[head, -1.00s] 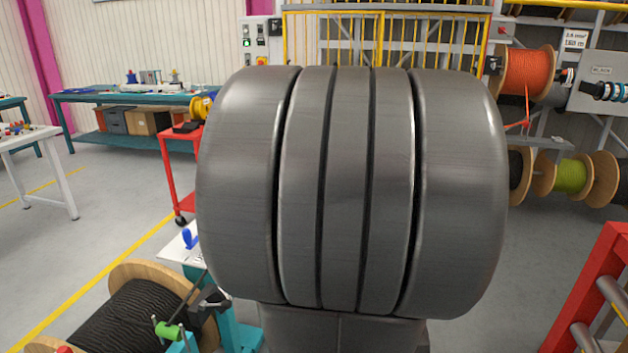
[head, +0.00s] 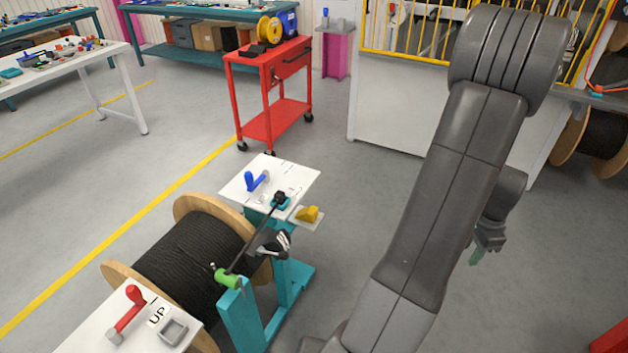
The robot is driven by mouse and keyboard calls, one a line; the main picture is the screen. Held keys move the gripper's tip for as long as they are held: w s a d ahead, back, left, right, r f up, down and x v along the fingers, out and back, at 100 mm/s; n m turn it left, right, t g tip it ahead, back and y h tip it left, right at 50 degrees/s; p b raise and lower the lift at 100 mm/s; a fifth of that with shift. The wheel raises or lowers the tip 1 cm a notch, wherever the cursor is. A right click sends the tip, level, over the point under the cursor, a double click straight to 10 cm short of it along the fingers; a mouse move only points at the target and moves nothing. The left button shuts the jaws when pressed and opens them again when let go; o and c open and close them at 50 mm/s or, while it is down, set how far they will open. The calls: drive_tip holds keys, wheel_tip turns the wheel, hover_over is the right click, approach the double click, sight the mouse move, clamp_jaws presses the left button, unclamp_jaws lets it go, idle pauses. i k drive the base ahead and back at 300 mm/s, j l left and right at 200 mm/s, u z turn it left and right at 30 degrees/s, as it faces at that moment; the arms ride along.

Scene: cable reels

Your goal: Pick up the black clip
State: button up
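A small black piece with pale prongs (head: 270,243), possibly the black clip, sits at the right side of the cable reel by the teal stand. It is too small to be sure what it is. A black knob-like part (head: 280,197) is at the upper end of a thin dark rod, over a teal block on the white panel. My gripper (head: 482,250) hangs at the right, partly behind my grey arm, well apart from the reel and stand. Its fingers are too small and hidden to tell whether they are open.
The wooden reel of black cable (head: 193,262) stands on the teal stand (head: 243,318). White panels carry a blue handle (head: 257,181) and a red handle (head: 128,312). A yellow block (head: 307,214) is nearby. A red cart (head: 268,124) stands behind. Grey floor is clear between them.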

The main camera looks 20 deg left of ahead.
sight(280, 196)
drive_tip(key=i+j+u, duration=0.15)
drive_tip(key=i+u, duration=0.7)
drive_tip(key=u, duration=1.2)
